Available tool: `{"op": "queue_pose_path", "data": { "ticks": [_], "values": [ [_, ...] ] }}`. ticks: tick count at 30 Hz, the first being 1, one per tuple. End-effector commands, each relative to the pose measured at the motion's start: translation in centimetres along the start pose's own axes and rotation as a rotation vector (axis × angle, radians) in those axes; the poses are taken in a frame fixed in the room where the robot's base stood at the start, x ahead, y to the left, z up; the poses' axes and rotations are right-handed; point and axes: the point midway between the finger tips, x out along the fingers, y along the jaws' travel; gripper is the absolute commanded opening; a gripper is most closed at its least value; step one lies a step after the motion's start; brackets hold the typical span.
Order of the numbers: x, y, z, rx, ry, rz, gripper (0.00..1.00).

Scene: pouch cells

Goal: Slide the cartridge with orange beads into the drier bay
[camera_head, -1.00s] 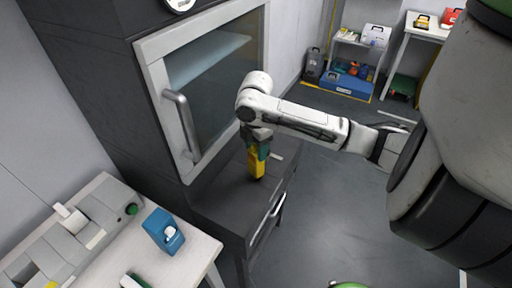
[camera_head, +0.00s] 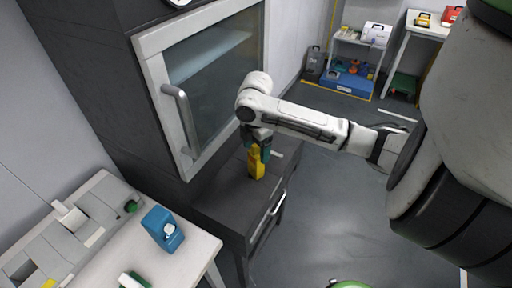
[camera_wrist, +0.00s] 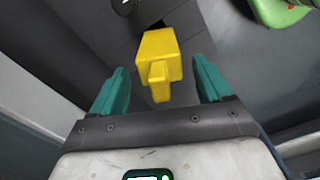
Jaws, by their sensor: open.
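A yellow block with a narrower handle-like tab, possibly the cartridge, stands on the dark ledge of the cabinet in the head view (camera_head: 257,167). In the wrist view the yellow block (camera_wrist: 160,52) is ahead of my gripper, with its tab pointing back between the fingers. My gripper (camera_wrist: 157,88) has teal fingers. It is open, with a gap on each side of the tab. In the head view my gripper (camera_head: 258,144) points down at the block. I see no orange beads, and I cannot make out the drier bay's opening.
The dark cabinet has a glazed door (camera_head: 212,85) with a bar handle (camera_head: 181,121), close to my arm. A white table (camera_head: 190,262) at lower left carries a grey machine (camera_head: 75,228) and a blue box (camera_head: 162,229). Shelves (camera_head: 356,60) stand at the back.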

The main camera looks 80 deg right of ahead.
Motion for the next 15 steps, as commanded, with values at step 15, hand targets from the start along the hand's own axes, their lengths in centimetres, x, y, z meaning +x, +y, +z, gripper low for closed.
{"op": "queue_pose_path", "data": {
  "ticks": [15],
  "values": [
    [-5.7, 0.1, 0.0, -0.001, -0.001, 0.004, 0.78]
  ]
}}
